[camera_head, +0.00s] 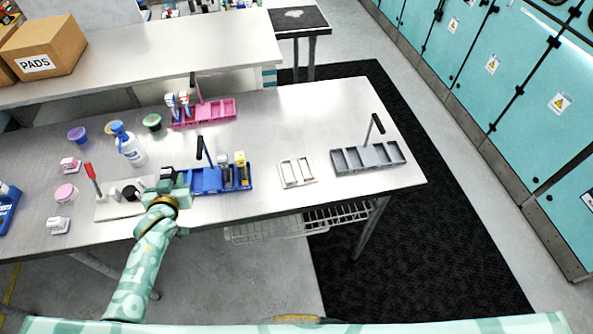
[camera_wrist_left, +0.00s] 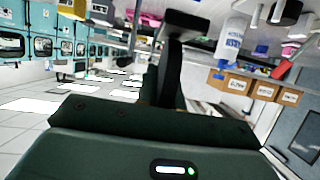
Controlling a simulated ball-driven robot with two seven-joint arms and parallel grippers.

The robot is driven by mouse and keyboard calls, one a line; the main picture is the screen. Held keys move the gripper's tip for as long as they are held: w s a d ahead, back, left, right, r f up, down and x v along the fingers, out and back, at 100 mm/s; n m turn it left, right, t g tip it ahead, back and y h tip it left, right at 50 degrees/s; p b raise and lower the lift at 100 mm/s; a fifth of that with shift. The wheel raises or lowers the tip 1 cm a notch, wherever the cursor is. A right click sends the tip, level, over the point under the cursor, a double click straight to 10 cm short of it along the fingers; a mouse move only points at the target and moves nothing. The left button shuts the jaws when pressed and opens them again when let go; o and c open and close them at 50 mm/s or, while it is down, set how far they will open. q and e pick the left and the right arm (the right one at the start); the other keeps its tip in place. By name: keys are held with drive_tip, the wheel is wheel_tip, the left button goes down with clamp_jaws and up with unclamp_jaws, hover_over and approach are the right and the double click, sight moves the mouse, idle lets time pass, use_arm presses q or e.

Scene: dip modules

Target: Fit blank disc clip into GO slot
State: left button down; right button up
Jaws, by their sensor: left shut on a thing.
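My left gripper (camera_head: 174,186) is at the left end of the blue tray (camera_head: 207,191), shut on a small dark piece (camera_head: 167,173). In the left wrist view a dark block (camera_wrist_left: 187,24) on a stem stands above the gripper body; I cannot tell whether it is a blank disc clip. The blue tray has an upright black handle and holds a few small modules, one with a yellow top (camera_head: 240,158), towards its right. The GO marking is not readable, so I cannot tell which slot it is. My right gripper is not in view.
A pale board (camera_head: 108,211) with a red-handled tool and a black knob lies left of my gripper. A white bottle (camera_head: 133,151), pink tray (camera_head: 213,112), white two-opening frame (camera_head: 297,172) and grey tray (camera_head: 347,160) stand around. Bare table lies right of the pink tray.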

sight(172, 174)
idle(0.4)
use_arm(q)
drive_tip(key=shift+s+a+f, duration=0.15)
drive_tip(key=shift+f, duration=0.1)
drive_tip(key=shift+s+a+r+n+y, duration=0.1)
drive_tip(key=shift+a+r+n+y, duration=0.2)
drive_tip(key=shift+y, duration=0.1)
drive_tip(key=r+b, duration=0.1)
drive_tip(key=d+r+b, duration=0.1)
drive_tip(key=r, duration=0.1)
drive_tip(key=shift+w+d+r, duration=0.15)
drive_tip(key=shift+w, duration=0.05)
drive_tip(key=s+d+m+h+b, duration=0.1)
drive_tip(key=s+d+b, duration=0.2)
drive_tip(key=b, duration=0.7)
drive_tip(key=s+d+m+h+b, duration=0.1)
drive_tip(key=s+d+b, duration=0.2)
drive_tip(key=d+b, duration=0.4)
drive_tip(key=b, duration=0.3)
drive_tip(key=shift+s+d+h, duration=0.15)
drive_tip(key=shift+d+h, duration=0.15)
drive_tip(key=shift+d, duration=0.1)
